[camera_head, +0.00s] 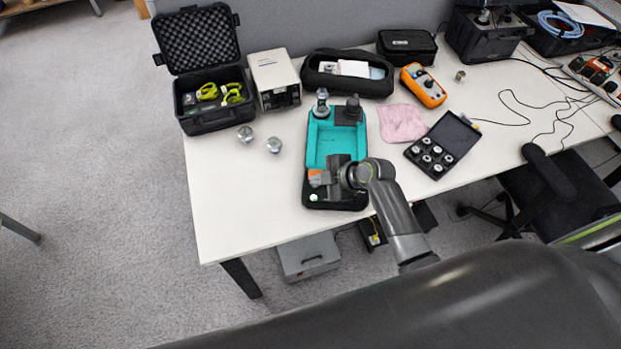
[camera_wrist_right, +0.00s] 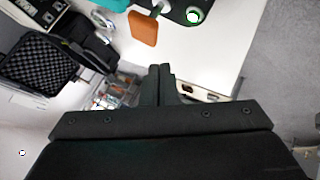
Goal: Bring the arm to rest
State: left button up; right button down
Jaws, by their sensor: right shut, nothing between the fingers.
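My right arm (camera_head: 395,218) reaches in from the lower right in the head view. Its gripper (camera_head: 334,180) is over the near end of a black case with a teal tray (camera_head: 325,143) and covers part of it. The wrist view shows the dark fingers (camera_wrist_right: 162,82) together with nothing between them. An orange piece (camera_head: 316,178) shows beside the gripper; it also shows in the wrist view (camera_wrist_right: 145,28), past the fingertips. My left gripper is not in view.
Two metal weights (camera_head: 245,134) stand left of the tray, near an open black case (camera_head: 207,100). A box of round weights (camera_head: 443,146), a pink cloth (camera_head: 402,122) and an orange meter (camera_head: 424,85) lie to the right. The white table's near left part (camera_head: 235,205) is clear.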

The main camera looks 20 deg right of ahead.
jog(key=shift+s, duration=0.1)
jog(key=s+d+r+m+g+h, duration=0.1)
jog(key=s+d+r+m+h, duration=0.2)
jog(key=s+d+m, duration=0.45)
jog(key=s+d+r+m+g+h, duration=0.15)
jog(key=s+m, duration=0.35)
jog(key=s, duration=0.6)
jog(key=s+d+r+m+h, duration=0.35)
jog(key=s+d+m, duration=0.2)
jog(key=s, duration=0.45)
notch_tip(320, 180, down, 30)
jog(key=d+g+b, duration=0.1)
jog(key=g+b, duration=0.1)
jog(key=b, duration=0.2)
jog(key=s+a+f+b, duration=0.1)
jog(key=s+f+b, duration=0.2)
jog(key=s+f, duration=1.2)
notch_tip(320, 180, down, 3)
jog(key=shift+g+y, duration=0.3)
jog(key=shift+g, duration=0.15)
